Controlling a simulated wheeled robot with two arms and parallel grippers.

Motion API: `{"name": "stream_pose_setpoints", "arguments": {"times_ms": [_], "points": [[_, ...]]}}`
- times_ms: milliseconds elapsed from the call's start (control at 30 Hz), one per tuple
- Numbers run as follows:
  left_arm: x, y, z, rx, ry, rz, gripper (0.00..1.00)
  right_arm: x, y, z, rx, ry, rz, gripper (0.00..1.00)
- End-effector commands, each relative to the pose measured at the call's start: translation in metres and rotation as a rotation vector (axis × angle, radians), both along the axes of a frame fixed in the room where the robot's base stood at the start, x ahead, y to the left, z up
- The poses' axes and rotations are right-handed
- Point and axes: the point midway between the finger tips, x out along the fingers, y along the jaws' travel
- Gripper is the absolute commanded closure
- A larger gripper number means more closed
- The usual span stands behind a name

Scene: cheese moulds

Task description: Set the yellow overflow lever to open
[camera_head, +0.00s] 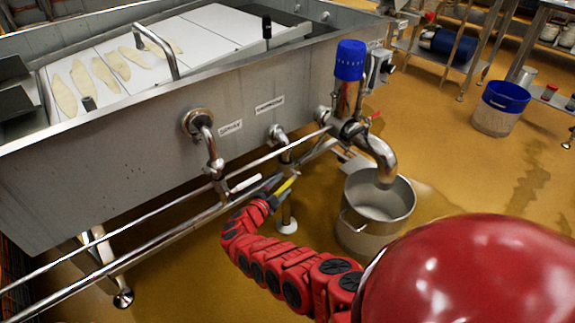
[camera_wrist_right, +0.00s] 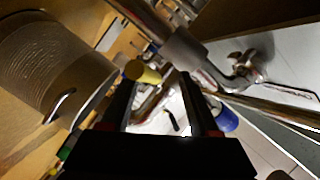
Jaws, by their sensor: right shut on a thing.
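The yellow lever (camera_head: 286,186) sits on the middle valve pipe (camera_head: 284,150) below the steel vat's front wall, by a small sign (camera_head: 270,104) too small to read. It slants up to the right. My right gripper (camera_head: 277,193) is at the lever and shut on it. In the right wrist view, the lever's yellow end (camera_wrist_right: 142,73) shows at the tips of my right gripper (camera_wrist_right: 160,90), nearer the left finger. The fingers hide part of the lever. My left gripper is not in view.
A steel rail (camera_head: 170,245) runs close beside my gripper. A white lever (camera_head: 246,183) is left of it, a red lever (camera_head: 376,116) right. A steel bucket (camera_head: 378,212) stands under the curved outlet (camera_head: 380,155). A blue-rimmed bucket (camera_head: 500,108) stands farther right.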

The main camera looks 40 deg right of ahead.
Motion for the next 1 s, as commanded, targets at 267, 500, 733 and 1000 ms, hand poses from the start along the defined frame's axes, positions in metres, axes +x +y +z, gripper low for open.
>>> {"name": "stream_pose_setpoints", "arguments": {"times_ms": [267, 500, 733, 1000], "points": [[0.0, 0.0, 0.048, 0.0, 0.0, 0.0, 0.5, -0.012, 0.034, 0.019, 0.088, 0.005, 0.006, 0.48], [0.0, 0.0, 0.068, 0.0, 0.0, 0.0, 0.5, -0.033, 0.081, 0.028, 0.088, 0.005, 0.005, 0.48], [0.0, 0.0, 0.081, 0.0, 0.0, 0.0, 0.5, -0.053, 0.127, 0.037, 0.088, 0.005, 0.005, 0.48], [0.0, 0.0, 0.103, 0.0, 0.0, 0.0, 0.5, -0.075, 0.147, 0.067, 0.041, -0.019, -0.017, 0.48]]}}
